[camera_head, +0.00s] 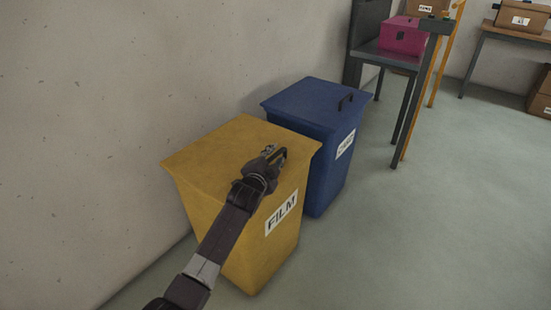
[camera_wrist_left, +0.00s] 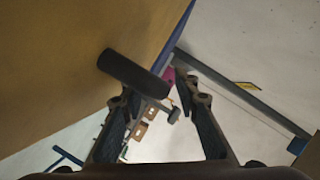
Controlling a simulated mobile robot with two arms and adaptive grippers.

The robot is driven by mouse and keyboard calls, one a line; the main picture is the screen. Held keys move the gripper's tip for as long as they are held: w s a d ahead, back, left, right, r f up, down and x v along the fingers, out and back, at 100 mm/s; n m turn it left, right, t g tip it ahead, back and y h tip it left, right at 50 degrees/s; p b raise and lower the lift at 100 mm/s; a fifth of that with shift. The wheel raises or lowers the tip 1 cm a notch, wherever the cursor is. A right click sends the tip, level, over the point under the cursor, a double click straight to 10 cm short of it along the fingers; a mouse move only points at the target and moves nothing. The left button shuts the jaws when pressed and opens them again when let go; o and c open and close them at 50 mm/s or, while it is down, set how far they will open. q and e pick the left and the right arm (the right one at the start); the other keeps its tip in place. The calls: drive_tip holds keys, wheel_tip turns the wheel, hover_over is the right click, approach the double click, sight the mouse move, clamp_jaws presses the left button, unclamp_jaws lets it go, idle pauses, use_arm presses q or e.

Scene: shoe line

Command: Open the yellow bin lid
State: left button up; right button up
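The yellow bin (camera_head: 250,262) with a FILM label stands against the wall, and its yellow lid (camera_head: 225,142) lies flat and closed on top. My left gripper (camera_head: 272,156) is over the right front part of the lid. In the left wrist view my left gripper (camera_wrist_left: 160,97) has its fingers spread apart. A dark handle bar (camera_wrist_left: 132,74) stands out from the yellow surface just ahead of the left-hand finger. I see no grip on it, and cannot tell whether they touch. In the head view the gripper largely hides the handle. My right gripper is not in view.
A blue bin (camera_head: 325,180) with a closed lid and dark handle stands close behind the yellow one. A grey table (camera_head: 390,58) with a pink box (camera_head: 402,36) is farther back. The wall borders the bins on the left. The floor at right is clear.

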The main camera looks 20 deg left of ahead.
use_arm(q)
drive_tip(key=shift+w, duration=0.1)
drive_tip(key=shift+c, duration=0.6)
clamp_jaws()
